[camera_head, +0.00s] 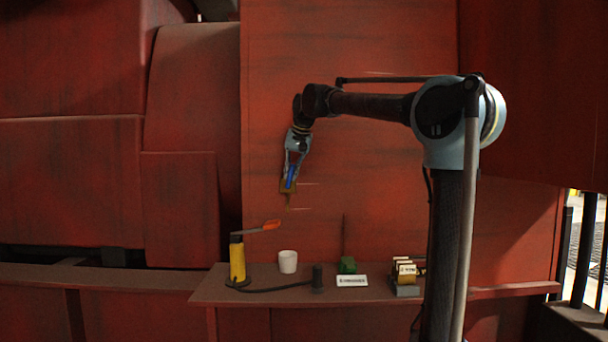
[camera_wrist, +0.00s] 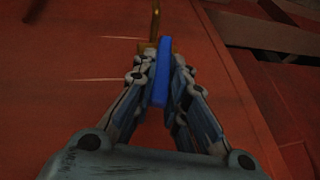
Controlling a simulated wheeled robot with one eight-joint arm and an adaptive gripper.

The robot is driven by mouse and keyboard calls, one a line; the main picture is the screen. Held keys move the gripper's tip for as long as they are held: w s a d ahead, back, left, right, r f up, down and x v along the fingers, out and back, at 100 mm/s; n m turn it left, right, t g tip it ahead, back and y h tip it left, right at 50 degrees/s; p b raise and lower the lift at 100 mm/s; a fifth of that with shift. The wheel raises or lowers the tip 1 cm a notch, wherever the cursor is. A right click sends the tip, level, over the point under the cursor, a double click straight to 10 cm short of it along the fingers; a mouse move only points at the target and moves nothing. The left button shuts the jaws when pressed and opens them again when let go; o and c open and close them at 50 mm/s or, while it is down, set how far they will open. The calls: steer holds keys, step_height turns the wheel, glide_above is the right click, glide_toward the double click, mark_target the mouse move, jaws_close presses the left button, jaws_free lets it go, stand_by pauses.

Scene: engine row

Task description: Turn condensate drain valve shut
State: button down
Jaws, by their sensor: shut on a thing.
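The valve has a flat blue handle (camera_head: 291,177) and a brass body (camera_head: 288,189) with a thin spout pointing down, in front of the red panel. In the wrist view the blue handle (camera_wrist: 160,75) lies between my fingers, roughly in line with the brass spout (camera_wrist: 155,22). My gripper (camera_head: 291,172) is shut on the blue handle, with fingers on both sides of it; it also shows in the wrist view (camera_wrist: 161,80). The fingers hide part of the brass body.
Below is a brown shelf (camera_head: 215,291) with a yellow post with an orange-tipped arm (camera_head: 238,262), a white cup (camera_head: 288,262), a dark cylinder (camera_head: 317,278), a green block (camera_head: 347,265), a white label (camera_head: 352,281) and a tag holder (camera_head: 406,279). Room around the valve is clear.

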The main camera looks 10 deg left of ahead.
steer(key=shift+d, duration=0.1)
stand_by(0.3)
steer(key=c, duration=1.6)
jaws_free()
steer(key=v, duration=1.2)
steer(key=shift+d+f, duration=0.1)
steer(key=shift+d, duration=0.05)
steer(key=shift+c, duration=0.5)
